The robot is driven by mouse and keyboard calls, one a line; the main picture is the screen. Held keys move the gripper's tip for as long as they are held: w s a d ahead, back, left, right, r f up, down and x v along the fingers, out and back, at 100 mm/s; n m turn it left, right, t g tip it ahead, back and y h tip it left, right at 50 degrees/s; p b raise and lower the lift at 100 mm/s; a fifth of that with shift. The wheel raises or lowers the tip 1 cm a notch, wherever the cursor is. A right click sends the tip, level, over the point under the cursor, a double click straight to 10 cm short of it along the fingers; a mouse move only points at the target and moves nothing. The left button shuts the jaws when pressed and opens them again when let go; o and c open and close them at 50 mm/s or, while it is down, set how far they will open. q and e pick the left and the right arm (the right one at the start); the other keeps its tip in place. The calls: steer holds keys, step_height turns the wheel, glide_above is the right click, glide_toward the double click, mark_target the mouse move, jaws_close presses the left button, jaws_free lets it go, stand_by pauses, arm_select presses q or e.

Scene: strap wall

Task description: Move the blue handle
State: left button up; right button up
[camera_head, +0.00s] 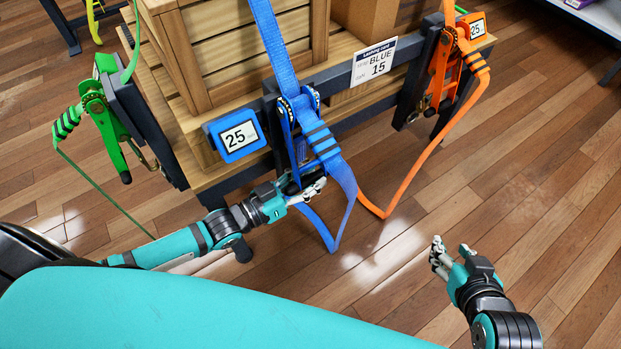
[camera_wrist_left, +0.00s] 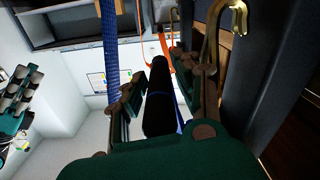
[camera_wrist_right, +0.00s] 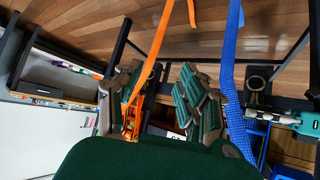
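The blue ratchet (camera_head: 300,120) hangs at the front of the wooden crate load, with the blue strap (camera_head: 277,50) running through it. Its handle points down and ends in a black grip (camera_wrist_left: 160,95). My left gripper (camera_head: 308,188) is at the lower end of this handle. In the left wrist view the grip lies between the two fingers of my left gripper (camera_wrist_left: 162,92); whether they press on it I cannot tell. My right gripper (camera_head: 452,258) is open and empty, low at the right, away from the straps; it also shows in the right wrist view (camera_wrist_right: 158,95).
A green ratchet (camera_head: 95,105) is at the left and an orange ratchet (camera_head: 450,65) at the right. A blue sign reading 25 (camera_head: 238,135) is left of the blue ratchet. Loose blue and orange strap tails hang over open floor.

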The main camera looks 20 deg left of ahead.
arm_select(q)
steer(key=shift+c, duration=0.2)
jaws_close()
arm_select(e)
steer(key=s+d+f+g+h+p, duration=0.25)
steer(key=s+g+p, duration=0.3)
steer(key=s, duration=0.45)
arm_select(q)
steer(key=s+d+n, duration=0.1)
steer(key=s+d+r+n, duration=0.1)
steer(key=d, duration=0.1)
steer(key=s+d+r+n, duration=0.1)
steer(key=shift+s+d, duration=0.15)
steer(key=shift+d, duration=0.05)
arm_select(e)
steer(key=shift+g+y, duration=0.45)
steer(key=shift+g, duration=0.1)
steer(key=x, duration=0.5)
steer(key=shift+s+d+f, duration=0.1)
steer(key=shift+s+d, duration=0.1)
steer(key=shift+d, duration=0.15)
arm_select(q)
steer(key=shift+o, duration=0.2)
jaws_free()
